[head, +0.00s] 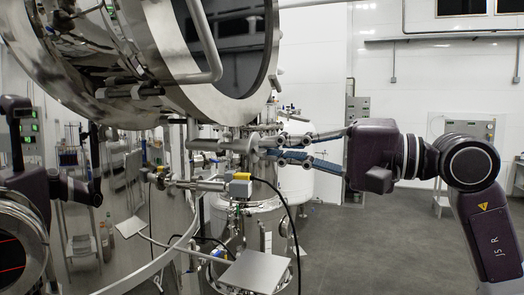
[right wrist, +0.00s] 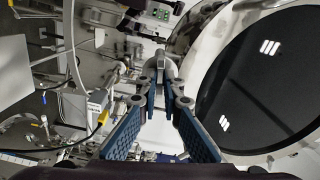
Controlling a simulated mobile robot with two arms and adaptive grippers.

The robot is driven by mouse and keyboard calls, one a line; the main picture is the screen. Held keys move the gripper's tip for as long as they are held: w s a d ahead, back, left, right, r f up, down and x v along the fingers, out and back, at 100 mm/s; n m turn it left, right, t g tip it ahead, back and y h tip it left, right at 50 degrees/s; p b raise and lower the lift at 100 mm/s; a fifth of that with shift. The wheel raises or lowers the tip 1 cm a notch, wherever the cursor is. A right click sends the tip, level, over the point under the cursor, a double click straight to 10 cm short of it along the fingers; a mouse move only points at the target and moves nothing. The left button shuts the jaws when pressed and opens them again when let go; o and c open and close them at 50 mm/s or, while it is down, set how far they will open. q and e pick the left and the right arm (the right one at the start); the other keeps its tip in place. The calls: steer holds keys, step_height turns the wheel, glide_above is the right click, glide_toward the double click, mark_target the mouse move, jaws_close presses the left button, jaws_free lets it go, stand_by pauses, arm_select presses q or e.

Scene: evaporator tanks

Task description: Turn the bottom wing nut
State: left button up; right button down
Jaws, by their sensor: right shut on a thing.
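In the head view my right gripper (head: 268,146) reaches in from the right, with its blue-padded fingers around small metal fittings below the big tank's round door. In the right wrist view the tips of my right gripper (right wrist: 160,78) are closed on a small metal piece, the wing nut (right wrist: 160,63), mostly hidden between them. Which way its wings point cannot be made out. Dark parts of my left arm (head: 60,187) show at the left edge of the head view; the state of its gripper cannot be made out.
The large steel tank's round rim (head: 222,92) hangs just above the right gripper. A yellow-and-grey valve block (head: 240,186) and pipes lie below and left. A flat grey plate (head: 255,271) is lower down. Open floor (head: 385,235) lies to the right.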

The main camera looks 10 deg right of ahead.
steer(key=shift+f+n+b, duration=0.15)
steer(key=shift+n+b, duration=0.25)
steer(key=shift+n, duration=0.7)
steer(key=shift+n+b, duration=0.45)
steer(key=shift+n, duration=0.65)
